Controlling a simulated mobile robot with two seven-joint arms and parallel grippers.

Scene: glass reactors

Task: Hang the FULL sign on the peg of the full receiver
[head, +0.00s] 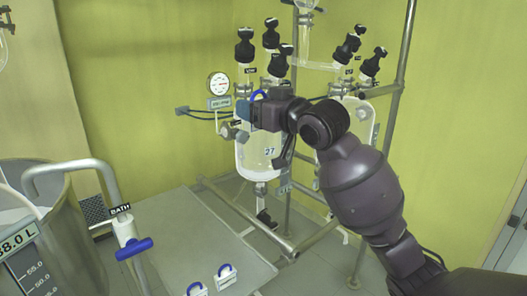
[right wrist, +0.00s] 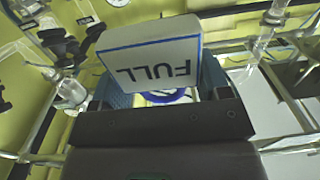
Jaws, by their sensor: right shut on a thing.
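My right gripper (head: 262,116) is shut on the FULL sign, in front of the upper part of the left glass vessel (head: 258,157), which is marked 27. In the right wrist view the FULL sign (right wrist: 152,62) is a white plate with blue edges, its lettering upside down, between the fingers of my right gripper (right wrist: 165,95). A blue loop (right wrist: 165,97) shows by the fingers. A second glass vessel (head: 352,118) stands to the right, partly behind my arm. I cannot make out a peg or tell whether the sign touches anything. My left gripper is out of view.
Two white signs with blue loops, one (head: 226,276) behind the other (head: 196,289), stand on the pale table (head: 185,235). A metal frame (head: 402,50) surrounds the vessels. A round gauge (head: 218,84) is left of them. A steel bath (head: 60,190) stands far left.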

